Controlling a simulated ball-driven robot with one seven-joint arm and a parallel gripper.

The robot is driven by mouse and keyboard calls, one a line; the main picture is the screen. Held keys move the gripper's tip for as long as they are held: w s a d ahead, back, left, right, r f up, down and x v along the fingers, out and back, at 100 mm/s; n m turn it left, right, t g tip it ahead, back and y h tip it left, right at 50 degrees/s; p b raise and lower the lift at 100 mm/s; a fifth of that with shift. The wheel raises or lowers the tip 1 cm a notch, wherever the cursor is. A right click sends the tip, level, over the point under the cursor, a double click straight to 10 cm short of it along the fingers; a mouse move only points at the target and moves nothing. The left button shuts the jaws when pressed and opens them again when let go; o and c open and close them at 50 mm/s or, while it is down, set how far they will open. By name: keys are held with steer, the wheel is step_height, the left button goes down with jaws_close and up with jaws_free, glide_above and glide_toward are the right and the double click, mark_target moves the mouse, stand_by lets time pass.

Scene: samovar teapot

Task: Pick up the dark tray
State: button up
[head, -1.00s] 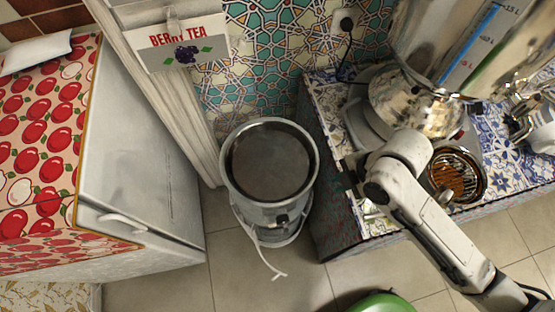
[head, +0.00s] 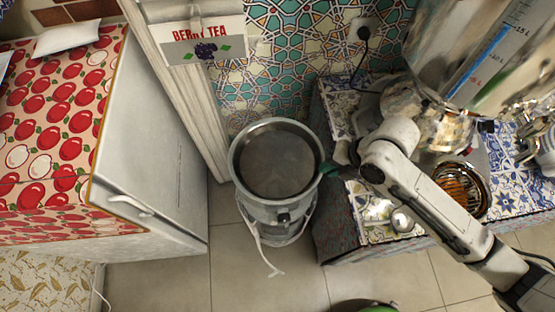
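A round dark-rimmed tray (head: 484,196) with a wire grate over an orange-brown inside lies on the blue-and-white tiled counter at the right. My gripper (head: 333,166) is at the counter's left edge, close to the rim of the metal bucket, well to the left of the tray. A small dark green piece shows at its tip; I cannot tell whether it is a finger or a held thing. The finger opening is not clear.
A large metal samovar (head: 437,125) stands behind the tray. A metal bucket (head: 247,200) with dark contents stands on the floor left of the counter (head: 336,215). A white fridge (head: 150,150) with an apple-print cloth is at the left.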

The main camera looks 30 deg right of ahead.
steer(key=x, duration=0.5)
steer(key=shift+p, duration=0.4)
jaws_close()
